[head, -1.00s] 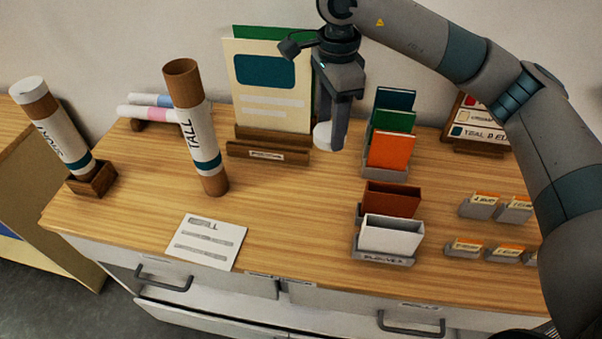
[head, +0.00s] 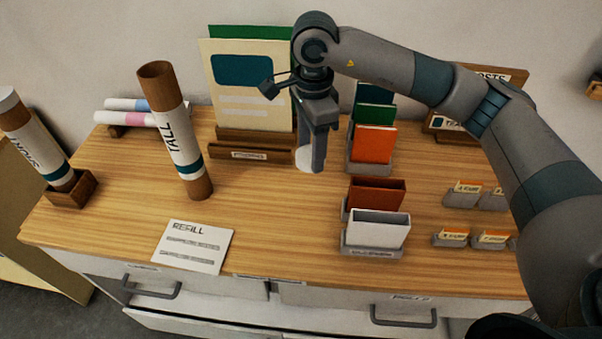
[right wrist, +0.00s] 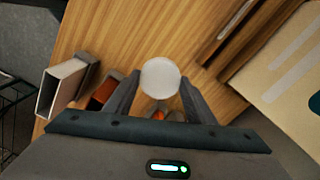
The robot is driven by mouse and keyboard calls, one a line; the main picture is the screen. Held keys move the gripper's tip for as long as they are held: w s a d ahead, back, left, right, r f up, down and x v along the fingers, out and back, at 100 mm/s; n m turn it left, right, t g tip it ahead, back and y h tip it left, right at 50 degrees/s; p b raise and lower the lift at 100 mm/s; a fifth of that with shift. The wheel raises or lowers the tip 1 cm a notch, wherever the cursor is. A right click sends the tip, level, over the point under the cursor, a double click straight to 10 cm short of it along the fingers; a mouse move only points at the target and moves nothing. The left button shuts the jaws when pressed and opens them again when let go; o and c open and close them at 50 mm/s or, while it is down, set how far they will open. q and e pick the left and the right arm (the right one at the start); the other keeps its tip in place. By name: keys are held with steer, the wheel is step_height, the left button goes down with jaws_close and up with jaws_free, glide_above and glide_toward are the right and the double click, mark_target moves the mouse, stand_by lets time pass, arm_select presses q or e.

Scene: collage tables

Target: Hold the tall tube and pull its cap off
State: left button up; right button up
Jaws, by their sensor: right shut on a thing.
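The tall tube (head: 178,145), brown with a white "TALL" label and a teal band, stands on the table, leaning a little. Its top is open and bare. My right gripper (head: 313,160) is shut on a round white cap (head: 308,157), to the right of the tube and apart from it, above the table. The cap also shows between the fingers in the right wrist view (right wrist: 160,77). My left gripper is not in view, and nothing is seen holding the tube.
A second capped tube (head: 32,140) stands in a wooden holder at the left. A folder rack (head: 240,150) is behind the cap. Coloured card holders (head: 375,230) stand to its right. A REFILL sheet (head: 195,247) lies at the front. The table's middle is clear.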

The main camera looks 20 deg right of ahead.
step_height(320, 180, down, 2)
steer(key=shift+s+f+p, duration=0.1)
steer(key=shift+f+p, duration=0.05)
steer(key=shift+p, duration=0.3)
step_height(320, 180, down, 2)
steer(key=shift+f+p, duration=0.1)
steer(key=shift+p, duration=0.25)
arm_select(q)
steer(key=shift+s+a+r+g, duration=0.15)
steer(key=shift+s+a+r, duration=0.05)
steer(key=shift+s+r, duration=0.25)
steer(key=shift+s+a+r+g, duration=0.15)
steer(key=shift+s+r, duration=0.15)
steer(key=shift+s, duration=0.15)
arm_select(e)
steer(key=shift+f, duration=0.3)
steer(key=shift+f+p, duration=0.4)
steer(key=shift+f, duration=0.25)
steer(key=shift+f+p, duration=0.3)
steer(key=shift+f, duration=0.9)
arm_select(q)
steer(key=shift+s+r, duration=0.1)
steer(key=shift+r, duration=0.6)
